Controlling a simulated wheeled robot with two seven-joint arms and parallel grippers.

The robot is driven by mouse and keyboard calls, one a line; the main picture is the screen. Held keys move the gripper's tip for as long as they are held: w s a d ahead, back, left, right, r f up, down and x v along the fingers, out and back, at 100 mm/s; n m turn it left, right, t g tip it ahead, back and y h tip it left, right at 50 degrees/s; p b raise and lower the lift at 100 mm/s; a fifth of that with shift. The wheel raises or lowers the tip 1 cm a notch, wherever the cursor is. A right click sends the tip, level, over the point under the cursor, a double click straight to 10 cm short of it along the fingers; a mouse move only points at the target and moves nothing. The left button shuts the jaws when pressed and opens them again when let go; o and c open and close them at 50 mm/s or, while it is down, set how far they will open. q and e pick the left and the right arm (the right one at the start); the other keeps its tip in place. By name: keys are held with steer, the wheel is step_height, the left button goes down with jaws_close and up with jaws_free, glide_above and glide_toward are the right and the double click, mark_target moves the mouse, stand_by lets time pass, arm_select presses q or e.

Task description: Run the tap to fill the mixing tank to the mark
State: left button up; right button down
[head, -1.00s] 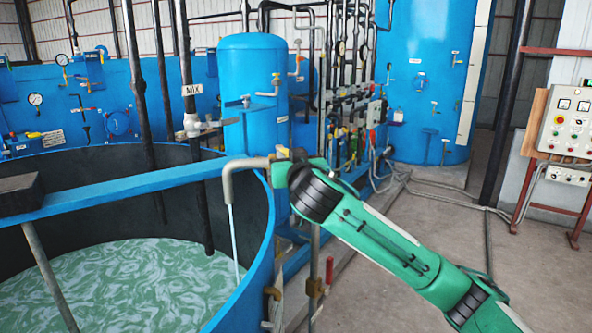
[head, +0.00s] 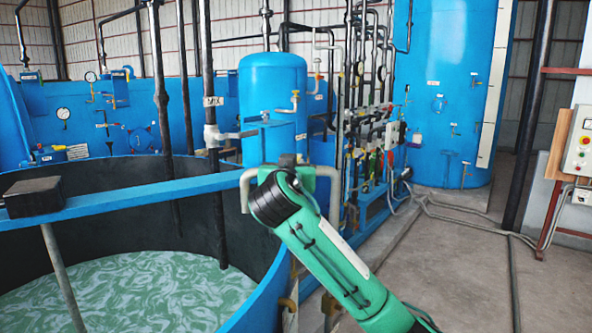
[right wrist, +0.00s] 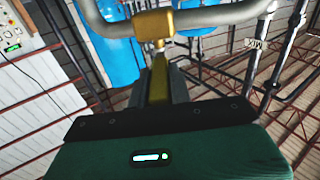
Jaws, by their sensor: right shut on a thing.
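The mixing tank (head: 268,304) is a large open blue tank with a dark inner wall, at the lower left of the head view. Pale green swirling liquid (head: 150,285) lies in it, well below the rim. No level mark can be made out. The tap's grey bent spout (head: 245,190) hangs over the tank's right side, with no stream visible below it. In the right wrist view, my right gripper (right wrist: 158,88) is shut on the tap's brass lever (right wrist: 158,66), below its brass body (right wrist: 152,24). In the head view my green wrist hides this grip. My left gripper is out of view.
A blue beam (head: 130,192) crosses the tank and carries a dark block (head: 33,196). A black pipe labelled MIX (head: 213,101) goes down into the tank. A blue vessel (head: 273,85) and pipework stand behind. Open floor (head: 460,275) lies to the right.

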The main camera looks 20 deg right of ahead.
steer(key=c, duration=1.3)
jaws_free()
steer(key=shift+f, duration=0.1)
steer(key=shift+s+a, duration=0.1)
steer(key=shift+s+a+f+b, duration=0.1)
steer(key=shift+s+a+b, duration=0.1)
steer(key=shift+s+b, duration=0.15)
steer(key=shift+b+v, duration=2.7)
steer(key=shift+v, duration=3.75)
